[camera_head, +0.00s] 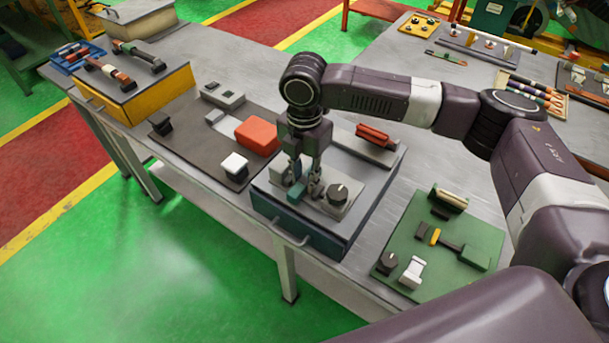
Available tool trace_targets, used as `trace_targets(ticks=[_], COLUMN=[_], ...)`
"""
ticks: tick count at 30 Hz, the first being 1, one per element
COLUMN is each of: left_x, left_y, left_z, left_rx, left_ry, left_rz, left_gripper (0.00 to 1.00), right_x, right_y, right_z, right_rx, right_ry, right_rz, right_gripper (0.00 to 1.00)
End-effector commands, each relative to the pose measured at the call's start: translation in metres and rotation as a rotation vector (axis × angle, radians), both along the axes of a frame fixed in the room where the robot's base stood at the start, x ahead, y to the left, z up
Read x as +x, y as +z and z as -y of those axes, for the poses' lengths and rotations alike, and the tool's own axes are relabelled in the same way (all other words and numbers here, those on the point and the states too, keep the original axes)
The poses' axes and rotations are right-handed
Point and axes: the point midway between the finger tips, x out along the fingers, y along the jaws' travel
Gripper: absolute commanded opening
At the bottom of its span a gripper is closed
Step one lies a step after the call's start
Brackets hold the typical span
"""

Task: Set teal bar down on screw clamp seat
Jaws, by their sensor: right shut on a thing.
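My right gripper (306,188) points down over the blue box-like unit (301,226) on the bench. It is shut on the teal bar (296,191), and part of the bar shows beside the fingers. A light grey fixture with a dark round knob (338,194) stands on the unit's top, just right of the fingers; it looks like the screw clamp. The fingers hide much of its seat, so I cannot tell whether the bar touches it. My left gripper is not in view.
A red block (257,136) and a white-topped block (234,166) sit on the dark mat to the left. A red part (373,133) lies behind the gripper. A green board (408,235) with several parts lies at right. My right arm spans the upper right.

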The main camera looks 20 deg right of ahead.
Motion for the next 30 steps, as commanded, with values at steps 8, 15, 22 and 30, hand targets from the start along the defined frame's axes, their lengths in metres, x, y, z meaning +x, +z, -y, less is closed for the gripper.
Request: trace_targets(ticks=[8,15,22,30], left_x=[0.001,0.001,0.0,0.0], left_y=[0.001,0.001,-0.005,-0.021], left_z=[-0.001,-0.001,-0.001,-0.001], left_rx=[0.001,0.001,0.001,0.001], left_ry=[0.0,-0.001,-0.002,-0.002], left_rz=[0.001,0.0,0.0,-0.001], left_gripper=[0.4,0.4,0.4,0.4], right_x=[0.0,0.0,0.001,0.002], right_y=[-0.002,-0.002,0.009,0.065], right_z=[0.0,0.0,-0.001,-0.001], right_rx=[0.0,0.001,0.002,0.003], right_ry=[0.001,0.0,0.0,0.002], right_rz=[0.0,-0.001,0.001,0.005], right_gripper=[0.25,0.27,0.27,0.27])
